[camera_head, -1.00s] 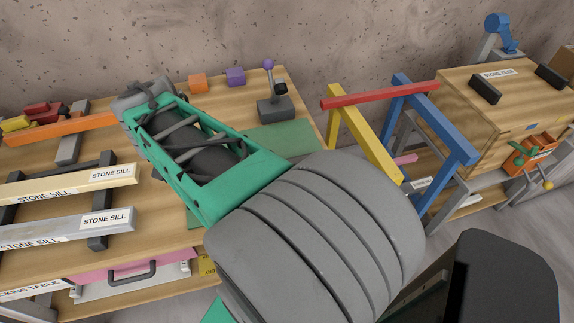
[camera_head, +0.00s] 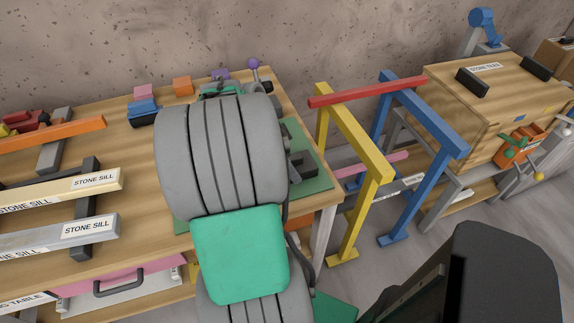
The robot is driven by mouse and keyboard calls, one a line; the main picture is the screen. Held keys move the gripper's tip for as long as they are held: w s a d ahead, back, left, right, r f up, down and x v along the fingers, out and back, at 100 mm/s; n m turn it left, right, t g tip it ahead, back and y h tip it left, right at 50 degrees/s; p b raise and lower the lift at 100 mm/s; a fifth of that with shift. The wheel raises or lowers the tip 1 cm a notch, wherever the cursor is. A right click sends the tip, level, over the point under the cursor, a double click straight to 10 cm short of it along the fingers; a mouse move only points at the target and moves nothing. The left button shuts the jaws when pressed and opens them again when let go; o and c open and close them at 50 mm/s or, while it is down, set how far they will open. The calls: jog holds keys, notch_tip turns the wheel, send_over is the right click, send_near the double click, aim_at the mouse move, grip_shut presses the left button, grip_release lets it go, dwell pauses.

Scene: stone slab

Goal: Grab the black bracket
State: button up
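I cannot tell for certain which part is the black bracket. A dark upright support (camera_head: 84,235) holds the stone sills on the left of the wooden table. Two black blocks lie on the wooden box at right, a left one (camera_head: 472,82) and a right one (camera_head: 537,67). My grey and green arm stands over the table's middle and hides much of it. Dark grey parts (camera_head: 300,163) show at the arm's right edge above the green mat (camera_head: 318,180); they may belong to my gripper. Its fingers cannot be made out clearly.
A yellow trestle (camera_head: 352,140) and blue trestle (camera_head: 430,115) with a red bar (camera_head: 366,92) stand right of the table. A purple-knobbed lever (camera_head: 253,64), orange block (camera_head: 182,86) and blue block (camera_head: 142,107) are at the back. Stone sills (camera_head: 60,238) fill the left.

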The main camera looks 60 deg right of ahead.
jog(key=shift+c, duration=0.5)
jog(key=c, duration=1.4)
jog(key=shift+o, duration=0.2)
